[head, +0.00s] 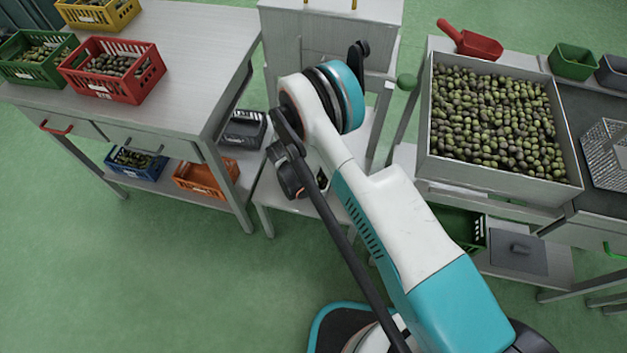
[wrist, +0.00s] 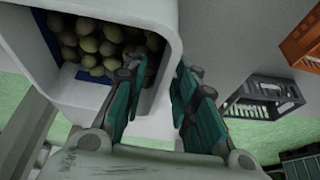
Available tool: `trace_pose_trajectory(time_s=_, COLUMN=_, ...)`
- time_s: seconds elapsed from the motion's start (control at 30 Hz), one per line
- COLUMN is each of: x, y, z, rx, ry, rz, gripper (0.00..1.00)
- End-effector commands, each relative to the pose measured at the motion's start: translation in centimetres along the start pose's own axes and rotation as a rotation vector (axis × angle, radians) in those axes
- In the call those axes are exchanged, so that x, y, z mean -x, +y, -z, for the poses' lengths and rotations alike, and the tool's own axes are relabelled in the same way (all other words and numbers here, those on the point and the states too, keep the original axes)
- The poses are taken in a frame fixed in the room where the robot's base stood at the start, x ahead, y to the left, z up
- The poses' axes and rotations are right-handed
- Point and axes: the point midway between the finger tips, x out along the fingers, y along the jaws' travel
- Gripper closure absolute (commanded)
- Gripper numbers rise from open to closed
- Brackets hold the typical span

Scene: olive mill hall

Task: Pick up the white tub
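In the wrist view a white tub (wrist: 80,12) with a thick rounded rim fills the upper left. Olives and a dark blue surface show within its rim. My gripper (wrist: 166,68) is at the tub's right side, its teal and black fingers apart. The left finger overlaps the tub's opening and the right finger is outside, with white wall showing between them. I cannot tell whether either finger touches the wall. In the head view my arm hides the gripper's fingers, and I cannot make out the tub.
An orange crate (wrist: 301,42) and a black crate (wrist: 262,98) stand right of my gripper; the left table (head: 185,40) holds olive crates. A metal bin of olives (head: 500,120) and a red scoop (head: 470,40) are at right. Green floor (head: 180,270) is clear at front left.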

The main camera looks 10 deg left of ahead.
Motion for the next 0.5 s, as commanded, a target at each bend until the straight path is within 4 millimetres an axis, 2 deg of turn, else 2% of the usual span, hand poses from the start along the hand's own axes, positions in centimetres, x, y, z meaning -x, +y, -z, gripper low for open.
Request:
trace_pose_trajectory(time_s=0.37, x=-0.17, y=0.0, z=-0.09, rx=0.0, ry=0.0, rz=0.0, gripper=0.73)
trace_pose_trajectory(time_s=0.4, x=-0.17, y=0.0, z=-0.09, rx=0.0, ry=0.0, rz=0.0, gripper=0.78)
trace_pose_trajectory(time_s=0.5, x=-0.16, y=0.0, z=-0.09, rx=0.0, ry=0.0, rz=0.0, gripper=1.0)
